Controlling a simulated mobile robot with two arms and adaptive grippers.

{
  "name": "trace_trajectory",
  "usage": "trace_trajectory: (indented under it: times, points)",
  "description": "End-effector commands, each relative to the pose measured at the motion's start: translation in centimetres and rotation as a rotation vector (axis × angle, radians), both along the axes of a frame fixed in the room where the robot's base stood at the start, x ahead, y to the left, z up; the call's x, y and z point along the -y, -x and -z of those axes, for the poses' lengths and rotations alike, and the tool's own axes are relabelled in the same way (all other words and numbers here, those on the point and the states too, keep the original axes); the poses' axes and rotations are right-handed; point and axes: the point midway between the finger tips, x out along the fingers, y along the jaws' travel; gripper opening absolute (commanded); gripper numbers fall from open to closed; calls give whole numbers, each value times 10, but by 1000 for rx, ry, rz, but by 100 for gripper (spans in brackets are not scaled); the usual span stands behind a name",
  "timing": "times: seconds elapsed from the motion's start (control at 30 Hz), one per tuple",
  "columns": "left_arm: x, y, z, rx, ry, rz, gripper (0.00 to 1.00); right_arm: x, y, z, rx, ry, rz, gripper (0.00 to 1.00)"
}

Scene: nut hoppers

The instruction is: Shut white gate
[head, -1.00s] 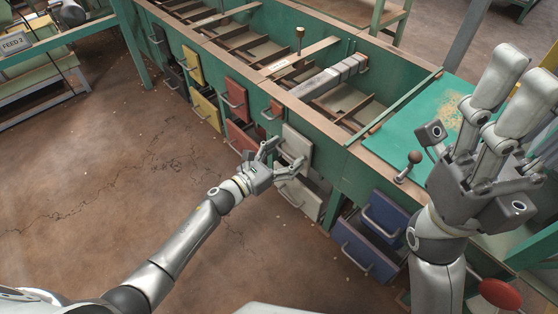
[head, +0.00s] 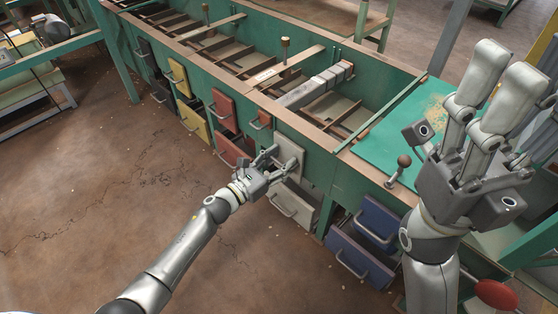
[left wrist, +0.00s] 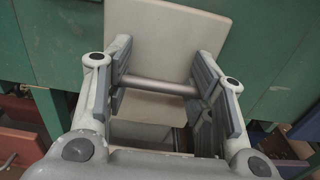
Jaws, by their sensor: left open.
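The upper white gate panel (head: 290,148) is on the front of the green hopper bench, with a second white panel (head: 293,206) with a handle below it. My left gripper (head: 281,158) is at the upper white panel with its fingers spread. In the left wrist view its fingers (left wrist: 163,72) stand on either side of the grey handle bar (left wrist: 158,85), in front of the white panel (left wrist: 165,35). I cannot tell whether they touch the bar. My right gripper (head: 468,105) is raised at the right, fingers spread and empty.
Red (head: 223,108), yellow (head: 179,78) and black panels line the bench to the left. Blue ones (head: 380,218) stick out to the right. The brown floor (head: 110,190) at left is clear.

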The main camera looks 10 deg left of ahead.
Motion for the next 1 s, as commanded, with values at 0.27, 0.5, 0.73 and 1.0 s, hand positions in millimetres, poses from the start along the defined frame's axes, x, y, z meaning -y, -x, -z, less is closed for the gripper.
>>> trace_trajectory:
  times: [0.27, 0.5, 0.73, 1.0]
  points:
    - [0, 0, -2, 1, 5, 1, 90, 0, 0, 0, 0, 0, 0, 49]
    - [-1, -1, -2, 1, 5, -1, 95, 0, 0, 0, -1, 0, 0, 49]
    - [-9, 8, -1, -1, 4, -3, 96, 0, -1, 1, -4, -1, 1, 49]
    - [-43, 49, 0, -2, -1, -6, 100, 0, -1, 0, -2, 0, 1, 49]
